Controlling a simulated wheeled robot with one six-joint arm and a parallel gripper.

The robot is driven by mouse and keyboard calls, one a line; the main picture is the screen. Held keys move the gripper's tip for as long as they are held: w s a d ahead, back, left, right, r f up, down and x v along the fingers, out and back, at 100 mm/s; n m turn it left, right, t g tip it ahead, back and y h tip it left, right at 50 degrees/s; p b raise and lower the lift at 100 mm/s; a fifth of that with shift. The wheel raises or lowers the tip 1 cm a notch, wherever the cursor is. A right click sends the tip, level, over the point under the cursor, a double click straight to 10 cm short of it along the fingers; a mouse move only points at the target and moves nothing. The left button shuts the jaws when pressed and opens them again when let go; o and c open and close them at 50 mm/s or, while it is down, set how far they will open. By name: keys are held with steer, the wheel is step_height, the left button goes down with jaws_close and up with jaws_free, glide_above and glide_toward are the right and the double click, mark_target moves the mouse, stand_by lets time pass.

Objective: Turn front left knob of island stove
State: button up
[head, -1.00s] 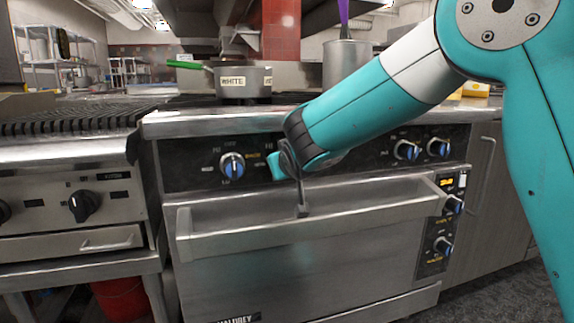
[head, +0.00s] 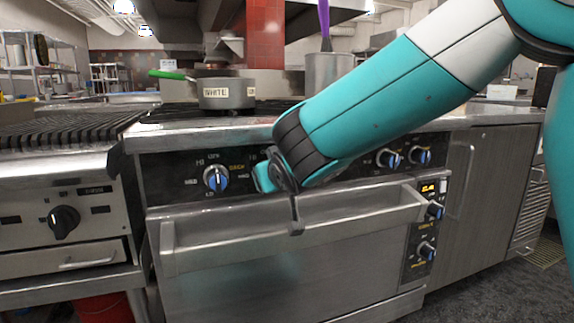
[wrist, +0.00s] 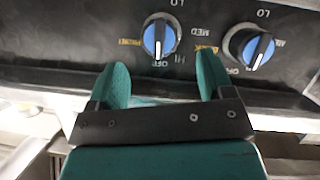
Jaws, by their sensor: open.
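The stove (head: 300,268) has a black control panel with blue-capped knobs. The leftmost knob (head: 215,178) is in clear view just left of my gripper (head: 265,178). In the wrist view, which is upside down, my gripper (wrist: 163,72) is open and empty. A knob (wrist: 160,36) lies ahead of the gap between its fingers, apart from them. The leftmost knob also appears to the right in the wrist view (wrist: 250,48), outside the fingers. The knob ahead of my fingers is hidden behind my arm in the head view. I cannot read which burner each knob serves.
The oven handle bar (head: 330,220) runs below the panel, close under my wrist. A pot (head: 228,93) with a green handle stands on top. More knobs (head: 419,155) sit at the panel's right. A grill (head: 55,130) with a black knob (head: 63,221) adjoins at left.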

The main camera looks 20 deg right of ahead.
steer(key=d+p+v, duration=0.1)
steer(key=v, duration=0.9)
steer(key=shift+s+a, duration=0.2)
steer(key=shift+a, duration=0.25)
steer(key=s+f+n+g+y, duration=0.1)
steer(key=s+f+g+y, duration=0.2)
steer(key=s+f+g, duration=0.5)
steer(key=s+a+f+n+g+y, duration=0.25)
steer(key=s+n+g, duration=0.2)
steer(key=s, duration=0.95)
step_height(320, 180, up, 35)
steer(key=g+p, duration=0.1)
steer(key=p, duration=3.3)
steer(key=shift+s+a, duration=0.15)
steer(key=shift+s, duration=0.2)
steer(key=shift+f+m, duration=0.1)
steer(key=shift+m, duration=0.15)
